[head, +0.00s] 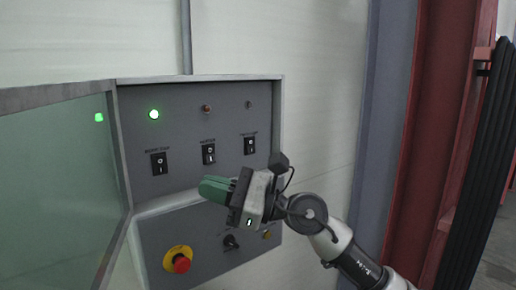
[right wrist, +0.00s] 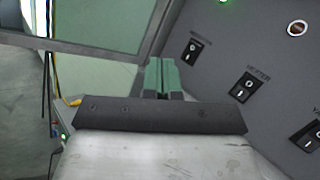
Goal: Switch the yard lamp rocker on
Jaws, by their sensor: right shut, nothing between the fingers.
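The yard lamp rocker (head: 249,145) is the rightmost of three black rockers on the upper grey panel; the small lamp (head: 248,105) above it looks dark. In the right wrist view the yard lamp rocker (right wrist: 309,139) shows at the right edge, partly cut off. My right gripper (head: 213,189) is shut and empty, its green fingers pointing left, below the middle rocker and apart from the yard lamp rocker. In the right wrist view the shut fingers (right wrist: 163,76) point toward the glazed door. My left gripper is not in view.
The heater rocker (head: 208,154) and a left rocker (head: 159,163) sit beside it; the left indicator (head: 154,114) glows green. An open glazed door (head: 60,190) stands at left. Below are a red emergency button (head: 181,263) and a black selector knob (head: 231,242).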

